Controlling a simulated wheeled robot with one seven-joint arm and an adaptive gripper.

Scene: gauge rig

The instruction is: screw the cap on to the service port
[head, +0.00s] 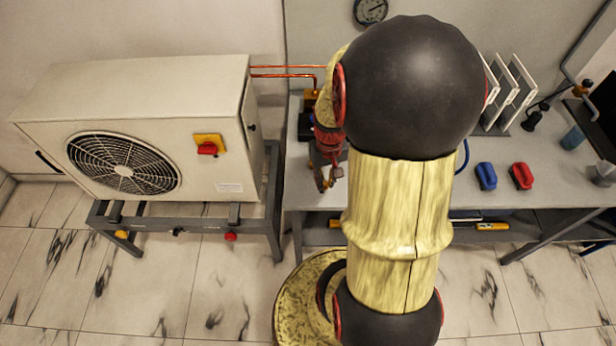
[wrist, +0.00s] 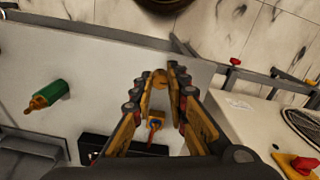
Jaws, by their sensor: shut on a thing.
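In the wrist view my gripper (wrist: 166,84) is shut on a small round brass-coloured piece, which looks like the cap (wrist: 159,79). A brass fitting with a blue part (wrist: 155,124) shows between the fingers, nearer the palm in the picture; it may be the service port, but I cannot tell for sure. The cap appears apart from it. In the head view my gripper (head: 326,178) hangs over the left end of the bench, and my arm hides much around it. An orange-brass piece (head: 310,97) shows where the copper pipes end; the port itself is not clear there.
The outdoor unit (head: 130,130) with its fan stands left on a metal frame. A green cylinder with a brass tip (wrist: 48,96) lies left in the wrist view. Blue (head: 486,176) and red (head: 521,176) objects sit on the bench (head: 555,185), right of my arm.

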